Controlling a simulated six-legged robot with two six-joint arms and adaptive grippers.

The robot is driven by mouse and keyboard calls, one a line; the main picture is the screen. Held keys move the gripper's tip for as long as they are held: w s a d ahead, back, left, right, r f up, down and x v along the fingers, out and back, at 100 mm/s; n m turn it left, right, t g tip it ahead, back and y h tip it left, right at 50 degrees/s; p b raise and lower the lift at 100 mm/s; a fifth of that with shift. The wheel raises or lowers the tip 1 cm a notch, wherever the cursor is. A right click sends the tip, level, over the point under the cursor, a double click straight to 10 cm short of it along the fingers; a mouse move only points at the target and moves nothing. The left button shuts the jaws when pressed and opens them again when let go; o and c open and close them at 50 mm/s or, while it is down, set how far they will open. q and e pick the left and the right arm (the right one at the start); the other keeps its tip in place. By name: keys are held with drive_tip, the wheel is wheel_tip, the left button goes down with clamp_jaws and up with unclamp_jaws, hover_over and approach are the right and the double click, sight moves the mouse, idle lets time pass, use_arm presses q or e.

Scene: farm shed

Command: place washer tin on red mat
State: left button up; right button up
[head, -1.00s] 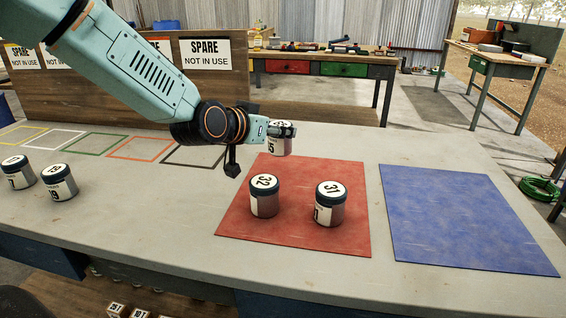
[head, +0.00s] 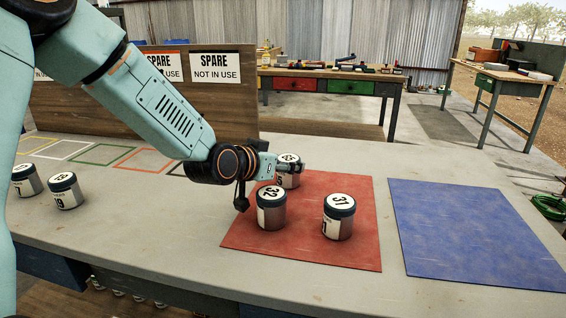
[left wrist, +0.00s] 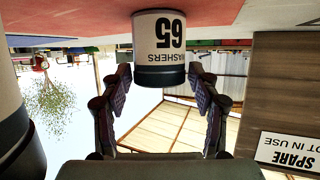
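The washer tin (head: 289,176), labelled WASHERS 65, has a dark lid and white label. It is upright at the back of the red mat (head: 300,250). My left gripper (head: 298,168) is at its lid, and part of the tin is hidden behind the fingers. In the left wrist view, which is upside down, the washer tin (left wrist: 160,40) sits between the fingertips, which appear to touch its sides near the lid. My right gripper is not in view.
Tin 32 (head: 271,211) and tin 31 (head: 339,220) stand on the red mat, 32 close in front of my left gripper. A bare blue mat (head: 470,235) lies to the right. A wooden board (head: 225,105) stands behind.

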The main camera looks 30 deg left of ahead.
use_arm(q)
drive_tip(key=shift+o, duration=1.1)
drive_tip(key=shift+r, duration=0.25)
drive_tip(key=p+v, duration=0.3)
drive_tip(key=v, duration=0.3)
drive_tip(key=shift+r, duration=0.1)
drive_tip(key=p+v, duration=0.6)
drive_tip(key=p, duration=0.1)
drive_tip(key=shift+o, duration=0.2)
drive_tip(key=shift+f, duration=0.3)
